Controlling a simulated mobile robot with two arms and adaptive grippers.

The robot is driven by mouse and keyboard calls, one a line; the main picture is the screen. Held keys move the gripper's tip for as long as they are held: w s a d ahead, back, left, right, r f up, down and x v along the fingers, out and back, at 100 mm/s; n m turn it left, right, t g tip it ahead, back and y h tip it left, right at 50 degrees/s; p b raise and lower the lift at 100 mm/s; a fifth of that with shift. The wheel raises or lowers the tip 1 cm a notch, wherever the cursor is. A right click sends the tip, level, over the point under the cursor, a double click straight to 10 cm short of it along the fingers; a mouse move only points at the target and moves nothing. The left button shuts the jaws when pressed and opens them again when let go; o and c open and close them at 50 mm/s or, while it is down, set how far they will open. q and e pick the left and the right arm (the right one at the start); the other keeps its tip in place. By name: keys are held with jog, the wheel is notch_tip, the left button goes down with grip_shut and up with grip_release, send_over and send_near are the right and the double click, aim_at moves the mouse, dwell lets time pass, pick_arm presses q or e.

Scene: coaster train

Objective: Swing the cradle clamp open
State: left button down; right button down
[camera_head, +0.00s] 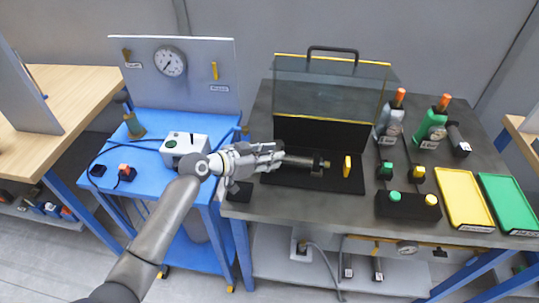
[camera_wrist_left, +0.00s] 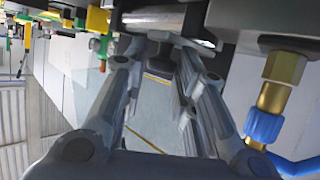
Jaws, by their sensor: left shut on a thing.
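The cradle fixture is a black base (camera_head: 290,182) on the dark bench, with a grey metal cylinder (camera_head: 302,162) lying along it and a brass-coloured fitting at its right end. A yellow upright piece (camera_head: 347,167) stands right of the cylinder. My left gripper (camera_head: 277,156) is at the left end of the cylinder. In the left wrist view its fingers (camera_wrist_left: 163,65) close in on a small dark part under a silver metal piece (camera_wrist_left: 165,18). I cannot tell clearly which part is the clamp. My right gripper is in neither view.
A clear shield (camera_head: 330,90) with a yellow edge and black handle stands behind the fixture. Bottles (camera_head: 432,125), a button box (camera_head: 408,206) and yellow (camera_head: 463,200) and green (camera_head: 510,205) trays are to the right. A blue cart (camera_head: 150,155) with a gauge panel is left.

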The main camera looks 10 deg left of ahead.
pick_arm(q)
jog(key=shift+w+r+n+g+y+p, duration=0.15)
jog(key=shift+w+r+n+g+p, duration=0.3)
jog(key=shift+w+r+g+p, duration=0.4)
jog(key=shift+w+r+n+g+y+p, duration=0.2)
jog(key=shift+w+r+n+g+p, duration=0.3)
jog(key=shift+r+g+p, duration=0.6)
jog(key=shift+w+r+n+g+y+p, duration=0.15)
jog(key=shift+w+r+n+g+p, duration=0.45)
jog(key=shift+p, duration=0.65)
jog(key=shift+w+r, duration=0.1)
jog(key=c, duration=1.6)
grip_release()
jog(key=o, duration=0.3)
jog(key=shift+g, duration=0.25)
jog(key=v, duration=1.1)
jog(key=shift+s+a+r, duration=0.2)
jog(key=shift+a, duration=0.1)
